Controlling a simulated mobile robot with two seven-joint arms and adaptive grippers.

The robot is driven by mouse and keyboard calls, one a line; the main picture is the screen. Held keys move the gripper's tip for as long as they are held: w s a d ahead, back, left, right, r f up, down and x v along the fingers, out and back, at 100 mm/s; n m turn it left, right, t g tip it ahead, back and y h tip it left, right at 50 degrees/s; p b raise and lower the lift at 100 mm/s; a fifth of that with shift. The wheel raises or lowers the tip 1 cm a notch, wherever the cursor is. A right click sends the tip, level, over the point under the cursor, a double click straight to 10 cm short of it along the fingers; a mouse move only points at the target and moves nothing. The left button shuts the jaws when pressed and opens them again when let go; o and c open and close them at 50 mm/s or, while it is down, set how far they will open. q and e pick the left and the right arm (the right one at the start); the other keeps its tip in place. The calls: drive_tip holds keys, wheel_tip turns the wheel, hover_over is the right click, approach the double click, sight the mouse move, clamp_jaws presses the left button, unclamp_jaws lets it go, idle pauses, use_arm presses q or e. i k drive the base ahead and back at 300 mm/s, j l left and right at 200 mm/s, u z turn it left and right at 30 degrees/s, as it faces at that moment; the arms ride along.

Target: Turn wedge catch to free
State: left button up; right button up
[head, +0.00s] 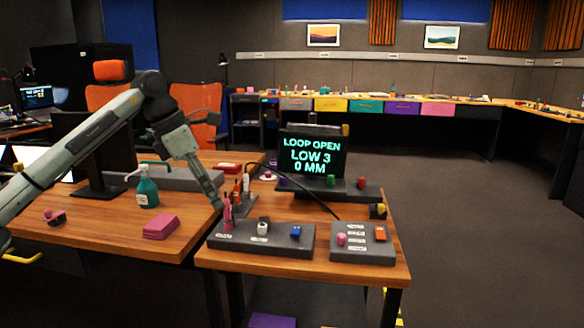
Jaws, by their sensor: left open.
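My left gripper (215,200) reaches down from the left, its tip beside an upright pink piece (227,211) at the left end of a grey control panel (262,248). I cannot tell whether they touch. The panel also carries a white piece (262,228) and a blue piece (295,231). A second grey panel (362,257) to the right carries a pink knob (341,239) and an orange piece (380,233). The labels are too small to read, so I cannot tell which piece is the wedge catch. My right gripper is out of view.
A screen (312,155) behind the panels reads LOOP OPEN, LOW 3, 0 MM. A shelf (345,192) with coloured knobs stands below it. A teal pump bottle (147,192) and a pink block (161,227) stand on the left table. A black cable crosses behind the panels.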

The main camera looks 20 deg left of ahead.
sight(283, 181)
drive_tip(key=i, duration=1)
